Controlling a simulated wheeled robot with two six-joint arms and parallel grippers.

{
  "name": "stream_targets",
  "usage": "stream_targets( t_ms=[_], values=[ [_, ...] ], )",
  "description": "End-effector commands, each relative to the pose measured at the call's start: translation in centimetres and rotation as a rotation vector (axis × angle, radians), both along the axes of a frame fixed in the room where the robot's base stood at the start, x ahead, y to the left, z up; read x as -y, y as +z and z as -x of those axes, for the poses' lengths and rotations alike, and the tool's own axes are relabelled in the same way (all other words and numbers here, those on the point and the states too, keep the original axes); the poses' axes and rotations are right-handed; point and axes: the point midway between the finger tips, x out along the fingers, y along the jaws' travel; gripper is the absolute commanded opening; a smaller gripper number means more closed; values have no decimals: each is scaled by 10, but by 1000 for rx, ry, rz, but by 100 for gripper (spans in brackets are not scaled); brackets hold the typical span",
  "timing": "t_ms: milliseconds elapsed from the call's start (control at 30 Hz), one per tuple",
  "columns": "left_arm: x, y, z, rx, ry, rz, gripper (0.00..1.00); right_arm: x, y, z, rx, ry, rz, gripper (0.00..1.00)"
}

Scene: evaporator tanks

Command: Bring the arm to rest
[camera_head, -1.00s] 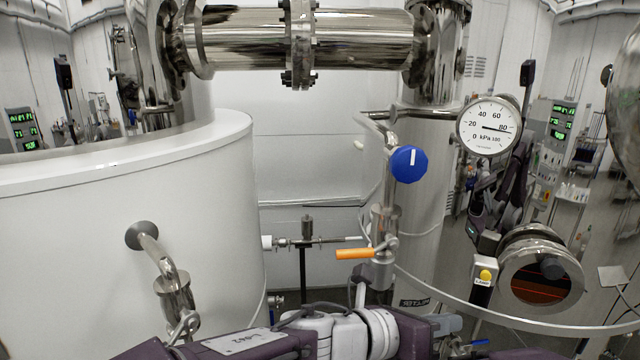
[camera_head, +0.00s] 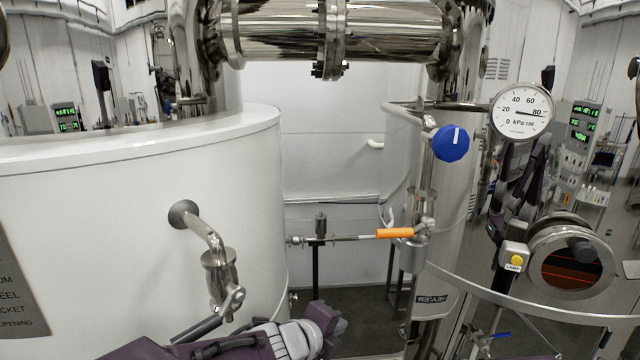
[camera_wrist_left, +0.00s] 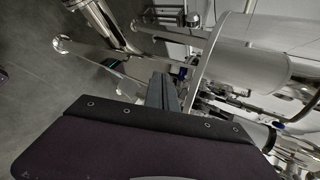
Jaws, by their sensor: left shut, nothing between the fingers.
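My left arm (camera_head: 215,345) comes in low at the bottom of the head view, in front of the white tank (camera_head: 120,220). Its dark end with the left gripper (camera_head: 335,322) lies near the bottom middle, below the orange-handled valve and apart from it. The left gripper is shut with nothing held. In the left wrist view the gripper (camera_wrist_left: 160,92) is a narrow dark bar beyond my dark wrist panel, over grey floor and beside pipes. My right gripper is not in view.
An orange valve handle (camera_head: 394,233) points left below a blue knob (camera_head: 450,143). A dial gauge (camera_head: 522,111) reads about 80 kPa. A yellow lamp button (camera_head: 516,260) and round sight glass (camera_head: 572,268) are at right. A sampling valve (camera_head: 219,270) juts from the white tank near my arm.

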Motion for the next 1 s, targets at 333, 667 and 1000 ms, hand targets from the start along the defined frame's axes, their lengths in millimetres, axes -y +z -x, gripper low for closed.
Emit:
stream_targets(
  t_ms=[333, 667, 1000],
  values=[
    [-184, -175, 80, -721, 1304, 506, 0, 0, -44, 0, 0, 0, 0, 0],
    [-212, -226, 170, -986, 2023, 779, 0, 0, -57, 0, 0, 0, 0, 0],
    [-212, -225, 170, -984, 2020, 778, 0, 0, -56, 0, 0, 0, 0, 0]
  ],
)
